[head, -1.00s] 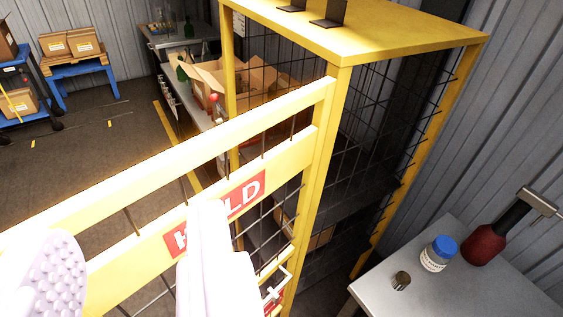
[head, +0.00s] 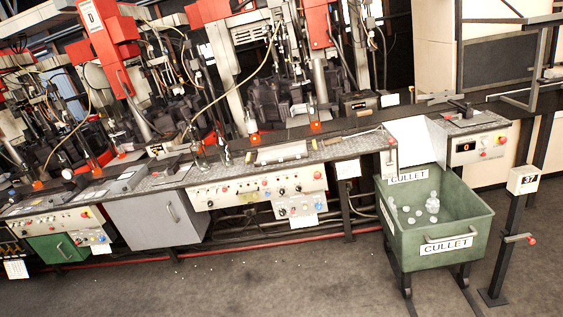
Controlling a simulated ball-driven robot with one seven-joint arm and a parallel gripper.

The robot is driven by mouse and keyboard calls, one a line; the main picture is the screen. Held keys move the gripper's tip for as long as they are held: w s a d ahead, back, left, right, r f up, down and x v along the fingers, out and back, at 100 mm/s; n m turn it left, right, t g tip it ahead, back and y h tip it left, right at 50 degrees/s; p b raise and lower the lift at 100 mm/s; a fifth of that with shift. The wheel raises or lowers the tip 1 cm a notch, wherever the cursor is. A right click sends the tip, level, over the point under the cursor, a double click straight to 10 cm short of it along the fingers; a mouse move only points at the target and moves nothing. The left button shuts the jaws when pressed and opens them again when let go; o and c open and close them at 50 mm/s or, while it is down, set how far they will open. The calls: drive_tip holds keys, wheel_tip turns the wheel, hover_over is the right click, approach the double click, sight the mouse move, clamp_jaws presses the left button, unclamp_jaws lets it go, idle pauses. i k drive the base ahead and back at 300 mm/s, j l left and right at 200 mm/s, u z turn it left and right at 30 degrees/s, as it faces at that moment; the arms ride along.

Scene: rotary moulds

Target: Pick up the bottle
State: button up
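My gripper is not in view now. Several bottle-like shapes show. A small dark bottle-like item (head: 201,158) is on the bench top (head: 225,172). I cannot tell which of these the task means. Nothing touches any of them.
Red and black moulding machines (head: 240,50) stand behind the long bench with control panels (head: 265,188). A post with a small box (head: 522,182) stands right of the bin. Dark floor (head: 230,285) in front is clear, apart from small specks and rails under the bin.

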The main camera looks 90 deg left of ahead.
sight(196, 149)
drive_tip(key=u, duration=2.9)
